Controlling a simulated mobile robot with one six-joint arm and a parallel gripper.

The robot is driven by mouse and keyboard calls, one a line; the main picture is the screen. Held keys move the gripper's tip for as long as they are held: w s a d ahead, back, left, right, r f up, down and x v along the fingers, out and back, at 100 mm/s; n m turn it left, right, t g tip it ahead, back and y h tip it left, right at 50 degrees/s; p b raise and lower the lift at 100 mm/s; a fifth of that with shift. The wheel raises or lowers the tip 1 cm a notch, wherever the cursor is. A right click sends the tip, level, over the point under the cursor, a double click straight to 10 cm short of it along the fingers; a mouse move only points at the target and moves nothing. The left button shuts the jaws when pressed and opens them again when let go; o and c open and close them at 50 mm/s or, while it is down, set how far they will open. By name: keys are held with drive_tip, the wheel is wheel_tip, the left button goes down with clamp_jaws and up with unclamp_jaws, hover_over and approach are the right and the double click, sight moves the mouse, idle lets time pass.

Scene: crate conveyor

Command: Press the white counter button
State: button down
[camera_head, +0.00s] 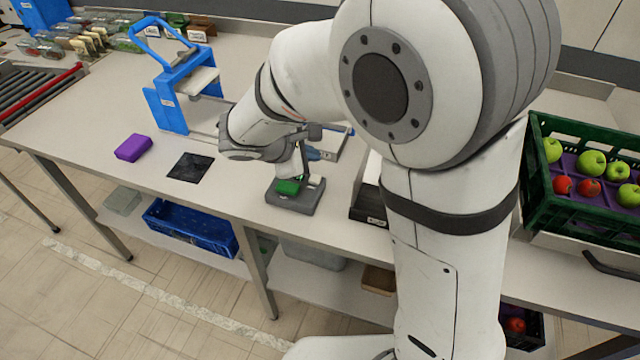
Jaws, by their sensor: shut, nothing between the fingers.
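A small dark grey box (299,203) stands near the front edge of the counter, with a green button (289,187) on its left top. A small pale spot (315,184) shows on its right top; it may be the white button, but it is too small and too covered to be sure. My gripper (304,172) points down over the back of this box and is shut and empty. Its fingertips are largely hidden, and I cannot tell whether they touch the box.
A blue bag stand (178,105) stands behind left. A purple block (133,148) and a black mat (190,167) lie on the counter (90,125). A green crate (540,205) with apples stands right. My arm covers the counter's middle.

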sight(311, 180)
wheel_tip(311, 180, down, 4)
drive_tip(key=b, duration=0.2)
drive_tip(key=shift+f+b, duration=0.2)
drive_tip(key=shift+b, duration=0.2)
drive_tip(key=shift+r, duration=0.1)
idle(1.3)
drive_tip(key=shift+w+f+b, duration=0.15)
drive_tip(key=shift+f+b, duration=0.25)
drive_tip(key=shift+f, duration=0.05)
drive_tip(key=shift+f+b, duration=0.45)
drive_tip(key=shift+f, duration=0.05)
idle(0.8)
drive_tip(key=shift+r, duration=0.1)
drive_tip(key=shift+r+p, duration=0.65)
drive_tip(key=shift+r, duration=0.2)
